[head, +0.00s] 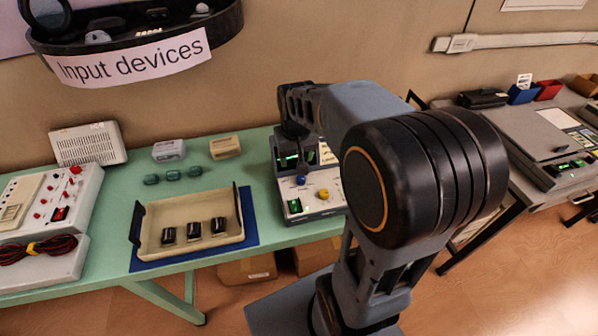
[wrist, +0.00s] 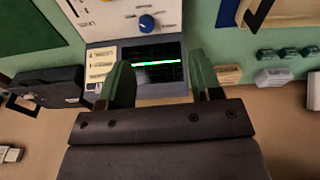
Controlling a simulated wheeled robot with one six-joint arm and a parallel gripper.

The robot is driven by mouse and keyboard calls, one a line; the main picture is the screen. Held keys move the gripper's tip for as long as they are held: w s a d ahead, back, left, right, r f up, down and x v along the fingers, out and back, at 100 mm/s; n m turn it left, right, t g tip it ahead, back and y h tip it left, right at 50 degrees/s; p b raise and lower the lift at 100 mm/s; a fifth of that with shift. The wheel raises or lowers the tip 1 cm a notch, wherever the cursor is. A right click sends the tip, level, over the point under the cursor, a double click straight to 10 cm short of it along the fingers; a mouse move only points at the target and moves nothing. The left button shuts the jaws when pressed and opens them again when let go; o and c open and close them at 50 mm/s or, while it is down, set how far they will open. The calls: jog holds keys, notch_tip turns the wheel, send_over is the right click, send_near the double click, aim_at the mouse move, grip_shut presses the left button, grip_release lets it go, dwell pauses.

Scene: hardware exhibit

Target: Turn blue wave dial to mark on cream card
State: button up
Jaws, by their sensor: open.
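The blue wave dial (head: 301,181) is on the white front panel of an instrument on the green table; the yellow dial (head: 323,193) is beside it. In the wrist view the blue dial (wrist: 147,23) shows with small printed marks around it, too small to read. A cream card (head: 327,153) stands beside the instrument's dark screen with a green trace; it also shows in the wrist view (wrist: 101,64). My gripper (wrist: 163,76) is open and empty, its fingers in front of the screen, apart from the dial. In the head view my arm hides the fingertips.
A cream tray (head: 160,250) with several black knobs sits left of the instrument on a blue mat. Several teal pieces (head: 172,175) and small boxes (head: 225,147) stand behind it. A white box with red knobs (head: 60,195) is at far left. A second table is at right.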

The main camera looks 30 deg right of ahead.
jog(key=g+p, duration=0.1)
send_over(301, 178)
notch_tip(301, 178, down, 2)
jog(key=shift+m, duration=0.5)
notch_tip(301, 178, down, 14)
jog(key=shift+f+p, duration=0.15)
jog(key=shift+p, duration=0.55)
jog(key=c, duration=0.9)
